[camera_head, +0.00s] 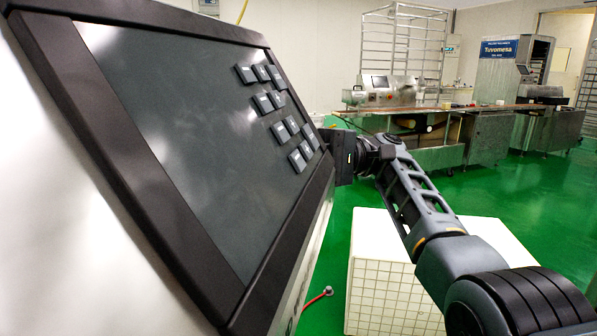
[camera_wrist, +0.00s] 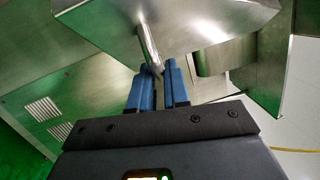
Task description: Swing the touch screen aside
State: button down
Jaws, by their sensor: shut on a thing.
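The touch screen (camera_head: 190,130) fills the left of the head view, a tilted dark panel with a black frame and several raised keys on its right side. My gripper (camera_head: 343,157) is at the screen's right edge, its fingertips hidden there behind the frame. In the wrist view, the two blue fingers of my gripper (camera_wrist: 159,72) are closed around the lower end of a slim metal bar (camera_wrist: 149,48). The bar slopes up to a brushed-metal housing (camera_wrist: 190,18). The wrist view does not show the screen's face.
A white tiled block (camera_head: 395,280) stands on the green floor (camera_head: 490,195) below my arm. A red hose (camera_head: 318,298) lies beside the block. A steel machine line (camera_head: 440,135) and a rack (camera_head: 403,50) stand farther back. Open floor lies to the right.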

jog(key=shift+w+a+n+g+h+b, duration=0.2)
jog(key=shift+a+n+g+h+b, duration=0.3)
jog(key=shift+a, duration=0.6)
jog(key=c, duration=1.2)
grip_release()
jog(key=shift+o, duration=0.2)
jog(key=shift+d, duration=0.15)
